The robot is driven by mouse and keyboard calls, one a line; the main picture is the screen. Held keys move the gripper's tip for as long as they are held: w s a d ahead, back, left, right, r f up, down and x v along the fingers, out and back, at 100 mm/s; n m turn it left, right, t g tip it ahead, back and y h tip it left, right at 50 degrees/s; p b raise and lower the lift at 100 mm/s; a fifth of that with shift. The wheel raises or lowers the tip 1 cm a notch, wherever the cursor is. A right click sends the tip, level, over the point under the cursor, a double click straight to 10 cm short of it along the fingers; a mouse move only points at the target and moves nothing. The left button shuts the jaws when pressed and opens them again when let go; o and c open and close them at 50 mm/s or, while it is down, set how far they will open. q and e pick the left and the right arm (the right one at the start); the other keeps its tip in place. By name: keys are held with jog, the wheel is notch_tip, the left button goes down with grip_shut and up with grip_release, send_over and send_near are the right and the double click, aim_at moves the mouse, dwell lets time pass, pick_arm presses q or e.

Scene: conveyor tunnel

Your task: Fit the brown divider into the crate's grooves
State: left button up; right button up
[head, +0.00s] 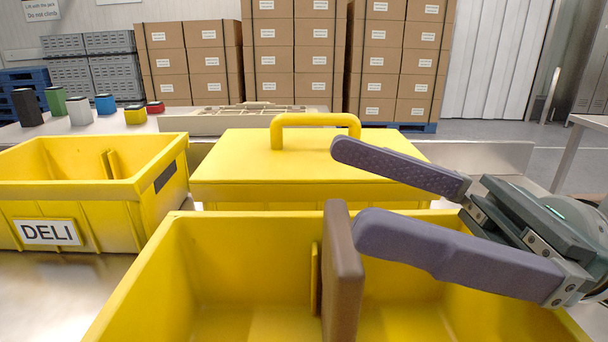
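The brown divider (343,270) stands upright inside the near yellow crate (205,255), against or close to its far wall. A yellow groove rib (315,278) shows on that wall just left of the divider. The divider's lower end is out of frame, so I cannot tell whether it sits in the grooves. My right gripper (348,190) reaches in from the right with its two purple fingers spread apart and nothing between them. Its lower fingertip is right beside the divider's upper right side; I cannot tell whether they touch. My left gripper is not in view.
A yellow lid with a handle (315,120) lies behind the crate. A yellow DELI crate (80,190) stands at left. Several coloured containers (79,110) stand on the back-left surface. Stacked cartons (290,50) fill the background. Bare metal surface shows at front left.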

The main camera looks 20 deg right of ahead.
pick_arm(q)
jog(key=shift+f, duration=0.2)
pick_arm(e)
jog(key=shift+f, duration=0.6)
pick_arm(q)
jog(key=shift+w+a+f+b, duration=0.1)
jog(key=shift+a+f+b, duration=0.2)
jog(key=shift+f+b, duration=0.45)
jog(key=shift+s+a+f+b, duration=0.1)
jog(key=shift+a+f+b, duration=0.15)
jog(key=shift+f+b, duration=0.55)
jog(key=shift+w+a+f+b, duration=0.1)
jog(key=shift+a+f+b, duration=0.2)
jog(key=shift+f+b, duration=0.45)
pick_arm(e)
jog(key=s+d, duration=0.3)
jog(key=d, duration=1)
jog(key=shift+s+d, duration=0.25)
jog(key=shift+s, duration=0.05)
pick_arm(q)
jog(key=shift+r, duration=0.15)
pick_arm(e)
jog(key=shift+f, duration=0.1)
